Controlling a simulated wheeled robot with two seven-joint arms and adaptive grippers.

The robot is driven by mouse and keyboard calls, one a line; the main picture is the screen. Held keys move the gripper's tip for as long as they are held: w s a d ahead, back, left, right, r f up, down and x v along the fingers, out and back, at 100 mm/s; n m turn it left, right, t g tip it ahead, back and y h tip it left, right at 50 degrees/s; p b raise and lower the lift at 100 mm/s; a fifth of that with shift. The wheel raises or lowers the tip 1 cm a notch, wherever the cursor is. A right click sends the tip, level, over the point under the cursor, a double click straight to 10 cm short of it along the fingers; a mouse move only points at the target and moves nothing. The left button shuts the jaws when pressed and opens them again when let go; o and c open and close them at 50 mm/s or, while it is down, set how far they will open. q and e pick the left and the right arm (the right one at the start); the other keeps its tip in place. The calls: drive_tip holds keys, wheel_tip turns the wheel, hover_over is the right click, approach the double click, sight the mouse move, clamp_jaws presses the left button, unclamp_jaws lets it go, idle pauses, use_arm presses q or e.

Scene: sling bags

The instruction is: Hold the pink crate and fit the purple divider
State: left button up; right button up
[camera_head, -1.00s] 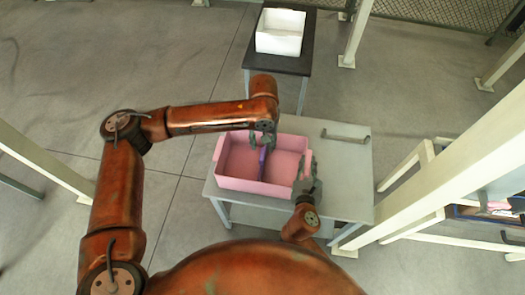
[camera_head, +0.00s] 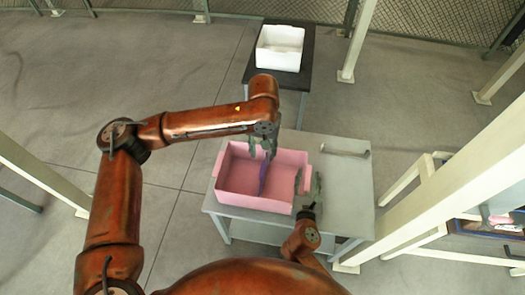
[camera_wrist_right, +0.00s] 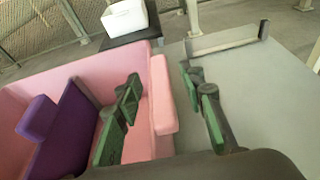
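My left gripper (camera_head: 262,149) is above the divider's far end, fingers apart, seemingly holding nothing. My right gripper (camera_head: 307,183) is open at the crate's right wall, one green-padded finger inside and one outside, with gaps.
A white bin (camera_head: 280,48) stands on a dark table (camera_head: 313,60) behind. Pale posts (camera_head: 440,190) rise at the right.

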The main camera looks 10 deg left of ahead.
drive_tip(key=v, duration=1.2)
drive_tip(key=shift+a, duration=0.1)
